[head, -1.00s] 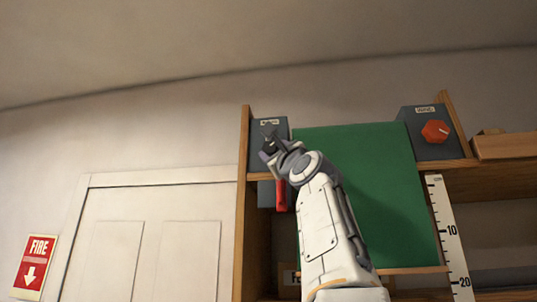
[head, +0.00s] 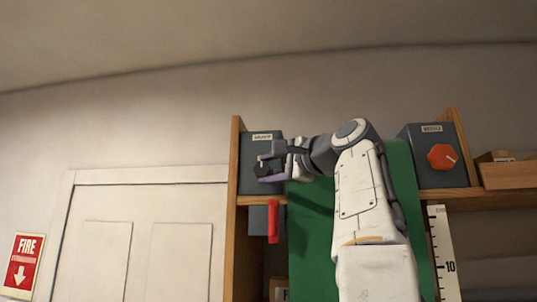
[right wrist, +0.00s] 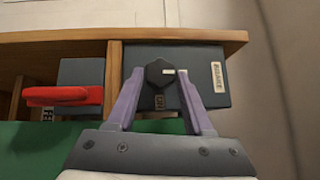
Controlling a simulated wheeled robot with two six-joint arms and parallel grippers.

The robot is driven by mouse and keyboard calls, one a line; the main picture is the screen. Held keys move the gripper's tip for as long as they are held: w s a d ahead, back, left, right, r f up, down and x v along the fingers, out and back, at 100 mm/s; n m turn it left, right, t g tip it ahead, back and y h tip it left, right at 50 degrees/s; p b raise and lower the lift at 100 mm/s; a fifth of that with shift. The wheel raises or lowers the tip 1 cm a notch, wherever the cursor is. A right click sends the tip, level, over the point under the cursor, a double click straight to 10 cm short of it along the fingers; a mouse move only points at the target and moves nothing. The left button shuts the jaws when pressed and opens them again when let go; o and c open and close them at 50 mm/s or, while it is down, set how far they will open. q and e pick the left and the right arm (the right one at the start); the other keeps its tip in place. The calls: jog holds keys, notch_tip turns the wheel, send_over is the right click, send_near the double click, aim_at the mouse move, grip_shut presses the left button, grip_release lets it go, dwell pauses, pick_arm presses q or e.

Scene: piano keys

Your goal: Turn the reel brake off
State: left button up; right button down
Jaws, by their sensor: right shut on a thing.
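The reel brake appears to be the dark grey box (head: 247,181) at the left end of the shelf; its label is small, and I read only something like "BRAKE" in the right wrist view. A black knob (right wrist: 158,74) with a white pointer mark sits on the box's face. The mark points towards the label side. My right gripper (head: 268,168) reaches the box from the right, and its fingers are shut on the knob, one on each side. My left gripper is not in view.
A red lever (head: 273,221) on a grey-blue block hangs just below the box. A green panel (head: 312,235) stands right of it, partly behind my arm. Another grey box with a red knob (head: 441,157) is at the right. A wooden side board (head: 233,200) bounds the left.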

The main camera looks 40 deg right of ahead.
jog(key=shift+r+n+g+p, duration=0.2)
jog(key=shift+n+g+p, duration=0.2)
jog(key=shift+f, duration=0.1)
jog(key=shift+c, duration=1.5)
grip_release()
jog(key=shift+s, duration=0.1)
jog(key=s, duration=1)
jog(key=shift+a+b, duration=0.4)
jog(key=shift+b, duration=0.05)
